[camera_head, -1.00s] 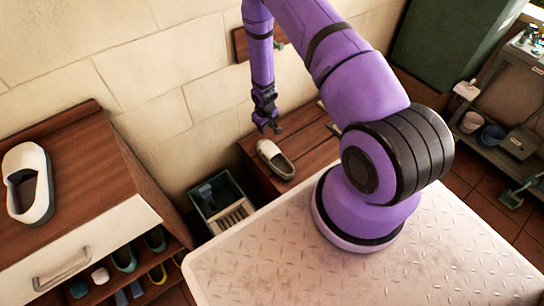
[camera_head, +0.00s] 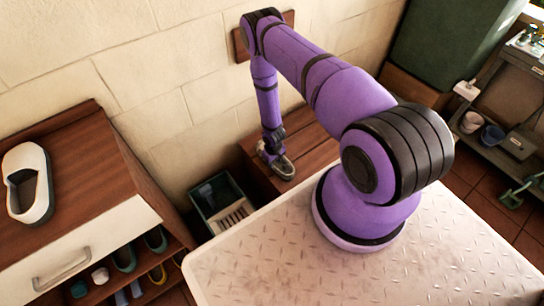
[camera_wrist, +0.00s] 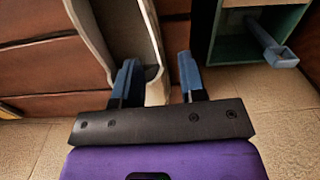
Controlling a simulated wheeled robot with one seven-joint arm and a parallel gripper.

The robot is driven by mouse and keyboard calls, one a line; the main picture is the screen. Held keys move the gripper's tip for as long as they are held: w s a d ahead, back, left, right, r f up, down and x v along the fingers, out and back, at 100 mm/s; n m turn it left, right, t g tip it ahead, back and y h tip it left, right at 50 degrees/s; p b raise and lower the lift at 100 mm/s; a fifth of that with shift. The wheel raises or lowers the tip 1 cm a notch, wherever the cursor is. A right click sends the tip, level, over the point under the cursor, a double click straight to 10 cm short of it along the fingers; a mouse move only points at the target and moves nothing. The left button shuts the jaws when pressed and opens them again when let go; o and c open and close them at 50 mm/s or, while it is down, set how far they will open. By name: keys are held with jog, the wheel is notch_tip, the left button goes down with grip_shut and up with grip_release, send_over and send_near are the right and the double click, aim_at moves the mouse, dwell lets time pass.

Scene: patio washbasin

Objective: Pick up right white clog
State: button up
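The right white clog (camera_head: 284,169) lies on the brown wooden bench beside the wall, partly covered by my gripper (camera_head: 271,150) in the head view. In the wrist view the clog (camera_wrist: 92,42) shows its pale rim and dark hollow. My gripper (camera_wrist: 159,82) is open. Its left finger is over or in the clog's hollow, and its right finger is outside the rim. One pale side wall of the clog lies between the fingers, with a gap visible on the right. I cannot tell whether either finger touches it. Another white clog (camera_head: 42,201) sits on the cabinet at the left.
A dark green crate (camera_head: 207,218) stands left of the bench; it also shows in the wrist view (camera_wrist: 204,35), close to the right finger. The wall (camera_head: 150,60) is just behind the bench. A shoe cabinet (camera_head: 90,235) stands at the left.

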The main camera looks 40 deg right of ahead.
jog(key=shift+w+d+f, duration=0.1)
jog(key=shift+w+f, duration=0.05)
jog(key=shift+f, duration=1.15)
jog(key=shift+w+d+f, duration=0.1)
jog(key=shift+f, duration=1.2)
jog(key=shift+c, duration=0.3)
grip_shut()
